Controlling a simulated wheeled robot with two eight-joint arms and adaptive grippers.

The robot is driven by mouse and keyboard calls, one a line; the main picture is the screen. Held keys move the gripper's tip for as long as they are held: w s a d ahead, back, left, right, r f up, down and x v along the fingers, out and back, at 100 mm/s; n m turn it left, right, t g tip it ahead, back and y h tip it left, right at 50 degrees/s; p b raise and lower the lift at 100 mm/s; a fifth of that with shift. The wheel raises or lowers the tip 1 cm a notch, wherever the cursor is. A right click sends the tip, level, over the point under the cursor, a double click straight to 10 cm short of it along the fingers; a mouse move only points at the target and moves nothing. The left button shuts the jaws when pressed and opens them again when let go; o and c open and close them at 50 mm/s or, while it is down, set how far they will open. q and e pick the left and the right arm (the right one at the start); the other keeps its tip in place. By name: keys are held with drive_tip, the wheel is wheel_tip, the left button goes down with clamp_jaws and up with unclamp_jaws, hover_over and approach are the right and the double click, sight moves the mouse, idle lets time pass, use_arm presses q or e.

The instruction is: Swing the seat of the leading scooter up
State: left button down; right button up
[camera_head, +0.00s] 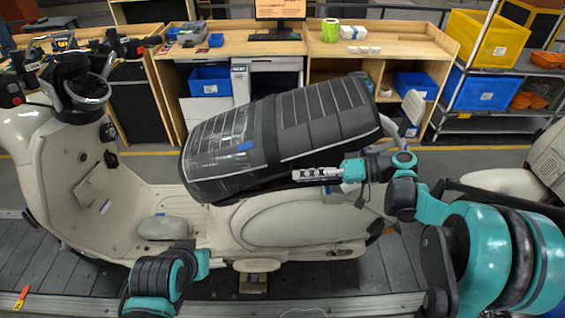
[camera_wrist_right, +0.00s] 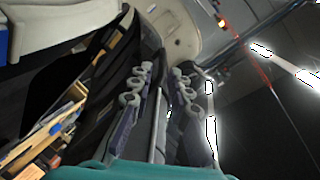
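The cream scooter (camera_head: 290,222) stands side-on on the conveyor. Its black seat (camera_head: 265,135) is tilted, with the right end raised well above the body and the left end low. A clear wrap and a blue patch show on the seat. My right gripper (camera_head: 298,174) lies along the seat's lower edge, over the body; whether it touches the seat is unclear. In the right wrist view its two fingers (camera_wrist_right: 162,70) stand apart with nothing clearly gripped between them. My left arm shows low at the left, in front of the floorboard; its fingers are not visible.
Another cream scooter (camera_head: 500,182) stands at the right edge, partly behind my right arm. Behind are a wooden workbench (camera_head: 230,44) with a monitor (camera_head: 280,10), and a shelf with yellow (camera_head: 487,40) and blue (camera_head: 480,90) bins. Free floor lies between scooter and bench.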

sight(277, 176)
drive_tip(key=x, duration=0.7)
drive_tip(key=shift+w+a+r+b, duration=0.1)
drive_tip(key=shift+a+b, duration=0.2)
drive_tip(key=shift+a, duration=0.05)
clamp_jaws()
